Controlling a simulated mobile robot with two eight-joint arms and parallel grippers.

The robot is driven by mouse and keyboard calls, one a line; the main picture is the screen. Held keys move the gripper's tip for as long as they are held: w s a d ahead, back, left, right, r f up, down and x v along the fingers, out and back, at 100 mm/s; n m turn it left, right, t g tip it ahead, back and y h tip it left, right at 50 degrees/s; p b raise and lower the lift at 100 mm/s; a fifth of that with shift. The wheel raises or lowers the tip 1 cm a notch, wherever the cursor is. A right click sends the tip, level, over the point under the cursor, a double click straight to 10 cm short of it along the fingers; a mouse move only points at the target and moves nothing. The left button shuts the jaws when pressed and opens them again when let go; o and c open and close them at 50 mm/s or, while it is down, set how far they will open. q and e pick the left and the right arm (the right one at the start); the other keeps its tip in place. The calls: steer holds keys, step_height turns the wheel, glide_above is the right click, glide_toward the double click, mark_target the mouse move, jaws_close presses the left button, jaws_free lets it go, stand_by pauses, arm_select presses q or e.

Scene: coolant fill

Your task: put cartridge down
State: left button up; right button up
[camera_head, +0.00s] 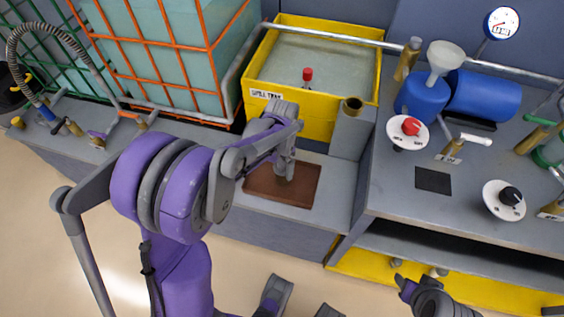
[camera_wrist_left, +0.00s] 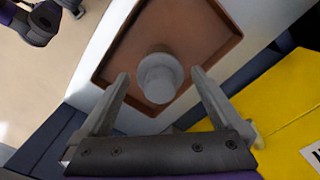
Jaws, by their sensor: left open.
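The cartridge (camera_wrist_left: 158,77) is a pale grey cylinder with a narrower round top, seen from above in the left wrist view. It stands on the brown tray (camera_wrist_left: 222,62), inside its rim. My left gripper (camera_wrist_left: 160,88) is open, with one finger on each side of the cartridge and visible gaps between. In the head view my left gripper (camera_head: 286,168) is low over the brown tray (camera_head: 305,190), and I cannot tell the cartridge apart from it there.
The yellow spill tray (camera_head: 316,118) stands right behind the brown tray, with a red-capped item (camera_head: 307,78) in it. An orange-caged tank (camera_head: 165,60) is at the back left. The right bench (camera_head: 450,205) carries a red knob (camera_head: 410,127), a black knob (camera_head: 510,196) and a blue tank (camera_head: 485,95).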

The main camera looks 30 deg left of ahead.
arm_select(q)
steer(key=shift+r, duration=0.3)
step_height(320, 180, up, 10)
steer(key=r+p, duration=0.1)
steer(key=p, duration=0.1)
steer(key=s+d+n+t, duration=0.2)
steer(key=s+d+n, duration=0.1)
steer(key=s, duration=0.6)
steer(key=s+d+f+n+t, duration=0.1)
steer(key=s+d+n+t, duration=0.2)
steer(key=s, duration=0.6)
steer(key=shift+d+f, duration=0.25)
steer(key=shift+d, duration=0.35)
